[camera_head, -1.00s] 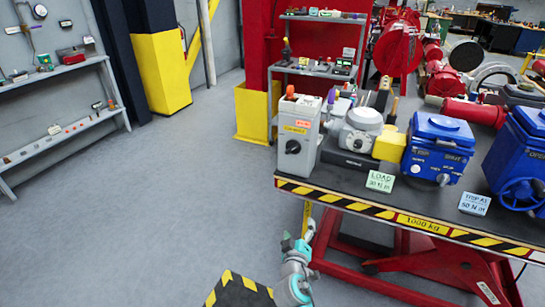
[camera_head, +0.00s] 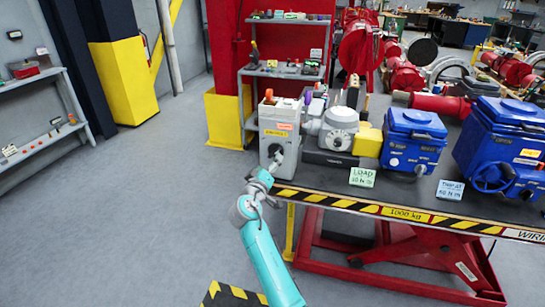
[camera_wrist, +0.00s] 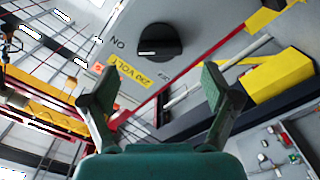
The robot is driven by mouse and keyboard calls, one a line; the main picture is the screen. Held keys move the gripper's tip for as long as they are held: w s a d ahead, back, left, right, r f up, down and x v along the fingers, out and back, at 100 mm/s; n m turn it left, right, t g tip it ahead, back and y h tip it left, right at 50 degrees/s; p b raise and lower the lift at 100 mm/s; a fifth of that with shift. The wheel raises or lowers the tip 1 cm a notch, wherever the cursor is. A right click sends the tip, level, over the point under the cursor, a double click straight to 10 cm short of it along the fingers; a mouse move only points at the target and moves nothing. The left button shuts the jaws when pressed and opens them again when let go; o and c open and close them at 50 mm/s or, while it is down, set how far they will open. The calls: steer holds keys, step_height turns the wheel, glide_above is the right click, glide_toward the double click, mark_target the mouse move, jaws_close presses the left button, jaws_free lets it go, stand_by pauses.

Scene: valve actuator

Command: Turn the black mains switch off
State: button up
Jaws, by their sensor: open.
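The black mains switch (camera_wrist: 160,41) is a round knob with a raised grip and a short pale mark. It sits on the face of the grey switch box (camera_head: 280,120), at the left end of the table. In the wrist view, lettering and a yellow label lie beside the knob. My gripper (camera_wrist: 157,78) is open and empty, its two green-tipped fingers spread wide with the knob ahead of the gap between them, apart from it.
The grey valve actuator (camera_head: 340,127) and blue actuator boxes (camera_head: 414,138) stand right of the switch box. A green LOAD card (camera_head: 362,177) stands near the striped table edge (camera_head: 400,212). Open floor (camera_head: 150,215) lies to the left.

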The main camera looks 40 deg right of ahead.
mark_target(274, 154)
steer(key=shift+x, duration=2.7)
steer(key=shift+c, duration=0.2)
steer(key=c, duration=1.1)
